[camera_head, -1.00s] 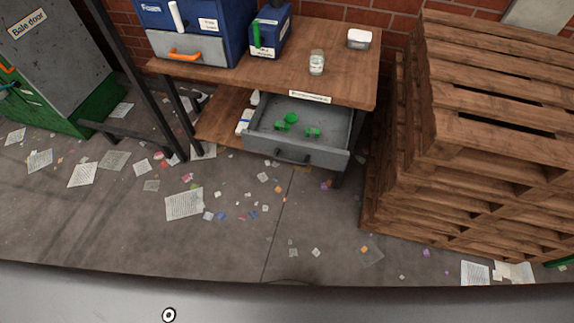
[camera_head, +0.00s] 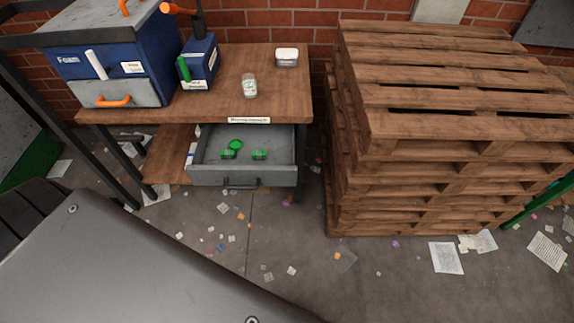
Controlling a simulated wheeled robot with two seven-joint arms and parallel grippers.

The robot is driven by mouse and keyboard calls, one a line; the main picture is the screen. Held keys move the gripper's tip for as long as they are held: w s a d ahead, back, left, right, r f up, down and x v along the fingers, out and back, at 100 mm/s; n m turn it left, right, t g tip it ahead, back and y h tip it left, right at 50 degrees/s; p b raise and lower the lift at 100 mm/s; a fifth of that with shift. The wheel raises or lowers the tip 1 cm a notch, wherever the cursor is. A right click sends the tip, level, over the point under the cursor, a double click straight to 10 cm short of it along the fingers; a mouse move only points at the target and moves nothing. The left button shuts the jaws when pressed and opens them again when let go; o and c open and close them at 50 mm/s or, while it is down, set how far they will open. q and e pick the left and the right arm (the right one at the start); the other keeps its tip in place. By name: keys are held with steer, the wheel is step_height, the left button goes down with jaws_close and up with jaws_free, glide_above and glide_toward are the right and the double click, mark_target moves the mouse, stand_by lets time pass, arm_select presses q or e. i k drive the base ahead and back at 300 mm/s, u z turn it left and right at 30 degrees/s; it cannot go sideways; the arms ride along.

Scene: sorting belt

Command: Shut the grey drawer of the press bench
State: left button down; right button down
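The grey drawer (camera_head: 247,178) of the press bench (camera_head: 225,104) stands pulled out under the wooden top. A dark bar handle (camera_head: 240,183) is on its front face. Several small green items (camera_head: 235,149) lie inside it. Neither of my grippers shows in the head view, so nothing of mine is seen touching the drawer.
A tall stack of wooden pallets (camera_head: 430,125) stands close to the right of the bench. On the bench top are a blue foam box (camera_head: 105,60), a smaller blue box (camera_head: 199,62), a glass jar (camera_head: 249,86) and a white tub (camera_head: 286,57). Paper scraps litter the floor before the drawer.

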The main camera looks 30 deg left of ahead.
mark_target(207, 167)
steer(key=z, duration=0.3)
steer(key=i, duration=0.85)
steer(key=u, duration=1.85)
